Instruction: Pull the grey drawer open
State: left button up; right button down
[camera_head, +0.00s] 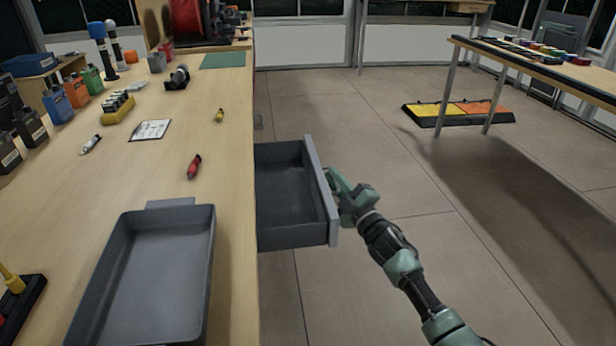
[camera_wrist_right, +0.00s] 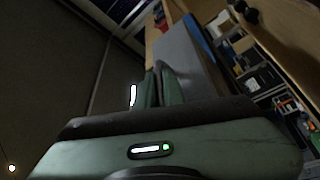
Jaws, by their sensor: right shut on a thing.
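The grey drawer (camera_head: 288,180) stands well out from the right side of the wooden workbench, and its inside looks empty. Its light grey front panel (camera_head: 321,190) faces right. My right gripper (camera_head: 333,180) is at the outer face of that panel, shut on the drawer's handle, which the fingers hide. In the right wrist view the two green fingers (camera_wrist_right: 165,88) are close together against the grey drawer front (camera_wrist_right: 185,60). My left gripper is not in view.
A grey tray (camera_head: 150,275) lies on the near part of the workbench (camera_head: 160,185), with a red tool (camera_head: 194,166) and bottles (camera_head: 58,103) beyond. The floor right of the drawer is open. A second table (camera_head: 540,62) stands at the far right.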

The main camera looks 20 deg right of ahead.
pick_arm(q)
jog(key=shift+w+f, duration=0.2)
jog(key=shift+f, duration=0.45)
pick_arm(e)
jog(key=shift+s+d+f, duration=0.1)
jog(key=shift+s+d, duration=0.1)
jog(key=shift+d, duration=0.75)
jog(key=shift+s+d+f, duration=0.1)
jog(key=shift+s+d, duration=0.1)
jog(key=shift+d, duration=0.75)
jog(key=c, duration=1.8)
grip_release()
jog(key=shift+r, duration=0.1)
